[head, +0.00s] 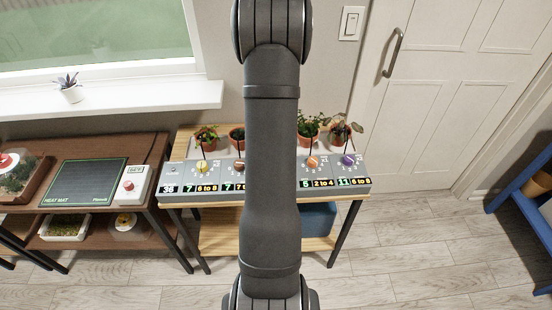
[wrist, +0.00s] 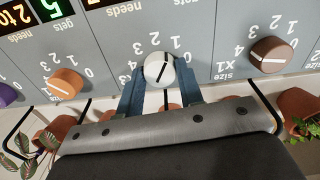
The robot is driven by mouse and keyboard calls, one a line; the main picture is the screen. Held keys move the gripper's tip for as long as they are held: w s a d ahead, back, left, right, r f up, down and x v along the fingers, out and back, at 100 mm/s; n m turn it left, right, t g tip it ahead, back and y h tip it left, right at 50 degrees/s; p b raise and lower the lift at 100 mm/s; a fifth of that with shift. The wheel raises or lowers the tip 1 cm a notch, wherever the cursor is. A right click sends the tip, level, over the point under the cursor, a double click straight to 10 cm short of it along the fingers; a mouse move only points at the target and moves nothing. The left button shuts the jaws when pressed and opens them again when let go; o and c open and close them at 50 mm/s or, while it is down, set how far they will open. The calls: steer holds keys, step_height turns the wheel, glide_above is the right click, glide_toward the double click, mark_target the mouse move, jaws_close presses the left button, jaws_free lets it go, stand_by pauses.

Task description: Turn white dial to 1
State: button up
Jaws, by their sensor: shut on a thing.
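The white dial (wrist: 159,68) sits on the grey control panel (wrist: 112,48) in the wrist view, which shows the panel upside down. A black line on its face slants toward the upper right of the picture, roughly toward the printed 1. Numbers are printed around it. My gripper (wrist: 160,76) has one blue finger on each side of the dial and is shut on it. In the head view my arm covers the middle of the panel, so the white dial and gripper are hidden there.
An orange dial (wrist: 65,83) and a brown dial (wrist: 271,54) flank the white one. In the head view, yellow (head: 201,166) and purple (head: 349,160) dials also show. Potted plants (head: 309,127) stand behind the panel. A heat mat (head: 84,182) lies on the left table.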

steer(key=shift+m, duration=0.9)
steer(key=o, duration=1)
step_height(320, 180, up, 17)
steer(key=shift+r, duration=0.2)
steer(key=shift+f, duration=0.15)
step_height(320, 180, down, 17)
steer(key=shift+f, duration=0.1)
stand_by(0.4)
